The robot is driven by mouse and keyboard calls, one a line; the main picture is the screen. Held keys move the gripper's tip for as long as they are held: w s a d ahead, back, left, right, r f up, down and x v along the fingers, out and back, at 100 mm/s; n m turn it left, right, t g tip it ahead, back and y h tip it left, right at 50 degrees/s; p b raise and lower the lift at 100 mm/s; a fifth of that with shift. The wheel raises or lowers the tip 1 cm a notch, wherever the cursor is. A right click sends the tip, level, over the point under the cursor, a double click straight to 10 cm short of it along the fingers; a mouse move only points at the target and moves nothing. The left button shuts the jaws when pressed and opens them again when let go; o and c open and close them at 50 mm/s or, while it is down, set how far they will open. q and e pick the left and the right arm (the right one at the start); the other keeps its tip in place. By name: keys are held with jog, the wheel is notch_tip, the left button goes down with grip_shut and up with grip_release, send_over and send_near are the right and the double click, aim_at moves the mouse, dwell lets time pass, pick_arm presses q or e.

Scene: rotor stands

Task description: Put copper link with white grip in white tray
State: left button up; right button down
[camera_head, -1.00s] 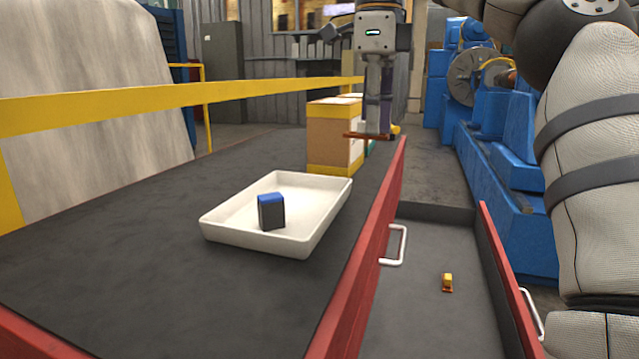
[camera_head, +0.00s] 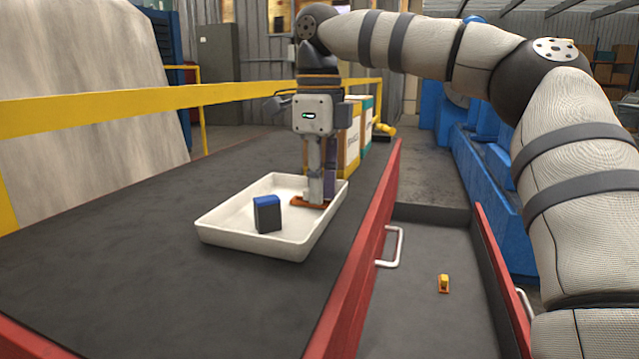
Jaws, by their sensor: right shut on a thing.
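The white tray (camera_head: 222,238) lies on the dark bench top. My right gripper (camera_head: 316,192) points down over the tray's right part and is shut on the copper link (camera_head: 305,202). The link shows as a flat copper-brown strip at the fingertips, within the tray's outline. Its white grip is hidden between the fingers. I cannot tell whether the link touches the tray floor. My left gripper is not in view.
A dark block with a blue top (camera_head: 267,215) stands in the tray, left of the link. Boxes (camera_head: 352,140) stand behind the gripper. An open drawer (camera_head: 415,320) at right holds a small orange-yellow piece (camera_head: 444,284). The bench's left part is clear.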

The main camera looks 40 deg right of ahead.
jog(key=c, duration=1.6)
grip_release()
jog(key=shift+f, duration=0.15)
notch_tip(320, 180, up, 12)
jog(key=shift+r, duration=0.2)
jog(key=shift+f, duration=0.1)
